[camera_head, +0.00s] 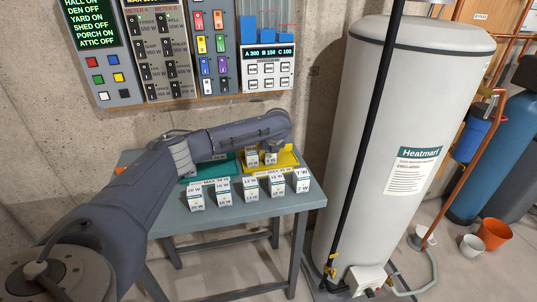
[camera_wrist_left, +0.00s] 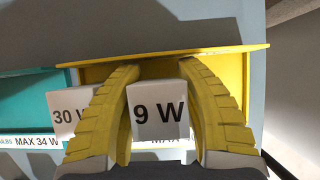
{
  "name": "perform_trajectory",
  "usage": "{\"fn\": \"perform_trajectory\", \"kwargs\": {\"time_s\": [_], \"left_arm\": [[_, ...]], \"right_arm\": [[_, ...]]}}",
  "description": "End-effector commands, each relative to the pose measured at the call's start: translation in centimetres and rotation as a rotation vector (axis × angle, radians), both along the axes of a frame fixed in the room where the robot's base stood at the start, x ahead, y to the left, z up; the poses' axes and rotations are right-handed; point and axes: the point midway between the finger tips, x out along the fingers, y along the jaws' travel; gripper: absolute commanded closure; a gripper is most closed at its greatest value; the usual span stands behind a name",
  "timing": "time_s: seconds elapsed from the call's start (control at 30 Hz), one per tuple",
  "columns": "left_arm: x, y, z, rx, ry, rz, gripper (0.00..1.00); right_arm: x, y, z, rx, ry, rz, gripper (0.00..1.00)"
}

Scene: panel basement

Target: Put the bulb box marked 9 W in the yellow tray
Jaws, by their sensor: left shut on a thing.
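The white bulb box marked 9 W (camera_wrist_left: 160,112) is between the yellow fingers of my left gripper (camera_wrist_left: 161,76), which is shut on it. In the head view the 9 W box (camera_head: 270,158) is at the yellow tray (camera_head: 289,160), toward the back of the table. In the left wrist view the yellow tray (camera_wrist_left: 222,66) lies behind and around the held box. Whether the box touches the tray floor cannot be told. My right gripper is not in view.
A box marked 30 W (camera_wrist_left: 68,112) stands close left of the left finger. A green tray (camera_head: 196,168) is left of the yellow one. Several white bulb boxes (camera_head: 222,190) stand along the front of the table (camera_head: 262,208). A water heater (camera_head: 395,120) stands to the right.

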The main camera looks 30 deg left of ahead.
Motion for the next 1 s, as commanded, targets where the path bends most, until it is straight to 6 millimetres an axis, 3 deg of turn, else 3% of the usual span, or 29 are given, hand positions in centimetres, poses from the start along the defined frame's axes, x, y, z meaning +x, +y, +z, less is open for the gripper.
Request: {"fn": "perform_trajectory", "kwargs": {"time_s": [0.13,0.17,0.33,0.7,1.0], "left_arm": [[0.0,0.0,-0.3,0.000,0.000,0.000,0.91],[0.0,0.0,-0.3,0.000,0.000,0.000,0.59],[0.0,0.0,-0.2,0.000,0.000,0.000,0.39],[-0.1,-0.1,0.4,0.000,-0.001,-0.001,0.39],[-1.7,-1.8,4.5,0.000,-0.004,-0.003,0.39]], "right_arm": [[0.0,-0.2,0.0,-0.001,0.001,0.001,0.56],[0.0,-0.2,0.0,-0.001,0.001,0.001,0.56],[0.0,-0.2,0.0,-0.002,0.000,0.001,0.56],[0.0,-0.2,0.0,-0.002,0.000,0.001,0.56],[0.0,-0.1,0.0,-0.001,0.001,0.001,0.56]]}}
